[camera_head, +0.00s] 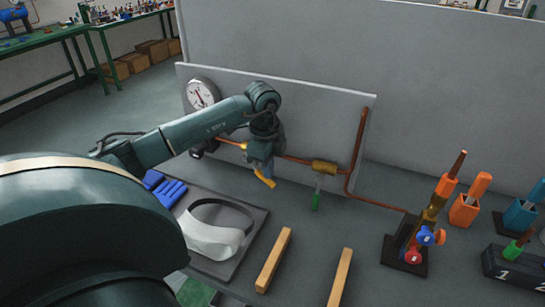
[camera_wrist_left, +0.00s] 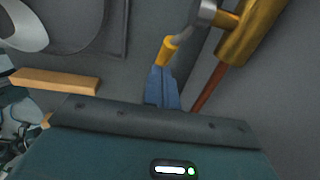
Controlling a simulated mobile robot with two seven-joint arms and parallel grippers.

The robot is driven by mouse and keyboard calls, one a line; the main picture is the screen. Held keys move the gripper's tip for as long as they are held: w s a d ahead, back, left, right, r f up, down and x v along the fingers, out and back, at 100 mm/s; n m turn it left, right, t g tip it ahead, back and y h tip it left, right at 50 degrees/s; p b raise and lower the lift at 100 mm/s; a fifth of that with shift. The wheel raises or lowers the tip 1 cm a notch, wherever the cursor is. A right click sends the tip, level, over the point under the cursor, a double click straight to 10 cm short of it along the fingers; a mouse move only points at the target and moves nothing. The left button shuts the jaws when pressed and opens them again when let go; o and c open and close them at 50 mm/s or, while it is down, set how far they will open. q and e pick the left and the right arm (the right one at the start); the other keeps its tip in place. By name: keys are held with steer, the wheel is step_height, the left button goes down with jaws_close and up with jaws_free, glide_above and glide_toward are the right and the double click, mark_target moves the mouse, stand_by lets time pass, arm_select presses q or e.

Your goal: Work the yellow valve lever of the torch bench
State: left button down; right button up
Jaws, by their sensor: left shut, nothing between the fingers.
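The yellow valve lever (camera_head: 265,179) hangs from the pipe on the grey panel, partly hidden behind my left gripper. In the left wrist view its yellow grip (camera_wrist_left: 167,50) sits on a bent grey metal arm below a brass valve body (camera_wrist_left: 250,28). My left gripper (camera_head: 264,170) points down in front of the pipe. Its blue fingers (camera_wrist_left: 162,75) are shut with nothing between them, and their tips are right at the end of the yellow grip. I cannot tell whether they touch it. My right gripper is not in view.
A green-handled lever (camera_head: 316,200) hangs from the brass fitting (camera_head: 325,167) to the right. A gauge (camera_head: 202,93) is at the panel's left. The torch stand (camera_head: 408,260) is at the right. A tray (camera_head: 258,228) holds a white visor (camera_head: 212,240); wooden bars (camera_head: 273,260) lie in front.

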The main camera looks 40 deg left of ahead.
arm_select(q)
steer(key=shift+a+f, duration=0.15)
steer(key=shift+f, duration=0.1)
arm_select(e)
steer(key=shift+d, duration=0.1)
